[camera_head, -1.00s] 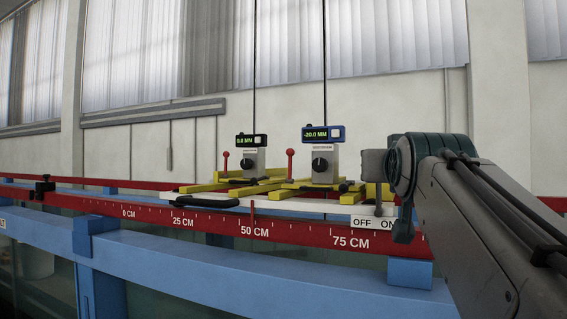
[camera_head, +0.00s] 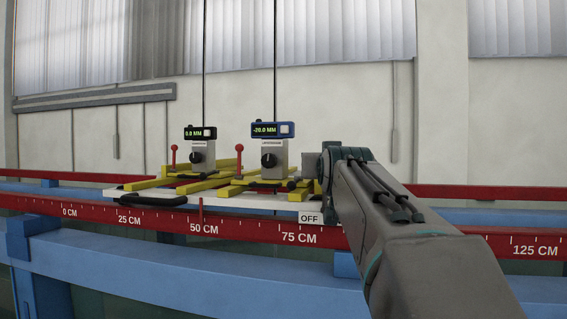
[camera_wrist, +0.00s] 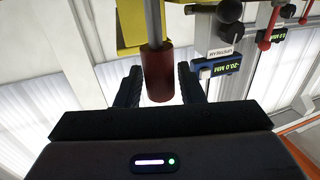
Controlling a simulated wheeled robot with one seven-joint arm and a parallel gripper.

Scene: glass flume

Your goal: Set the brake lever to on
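In the wrist view, a grey rod with a dark red cylindrical grip, which looks like the brake lever (camera_wrist: 157,75), stands between the two black fingers of my gripper (camera_wrist: 160,70). The fingers are spread, with a narrow gap on the right side; on the left I cannot tell whether finger and grip touch. In the head view, my arm hides the lever and the fingertips. A white label plate (camera_head: 309,218) reading OFF shows just left of my arm; its right part is covered.
Two point gauges, one reading 0.0 MM (camera_head: 201,133) and one reading -20.0 MM (camera_head: 272,130), stand on the yellow-framed carriage left of my arm, with red-knobbed levers (camera_head: 239,149) close by. A red scale rail (camera_head: 250,230) and a blue beam (camera_head: 190,265) run in front.

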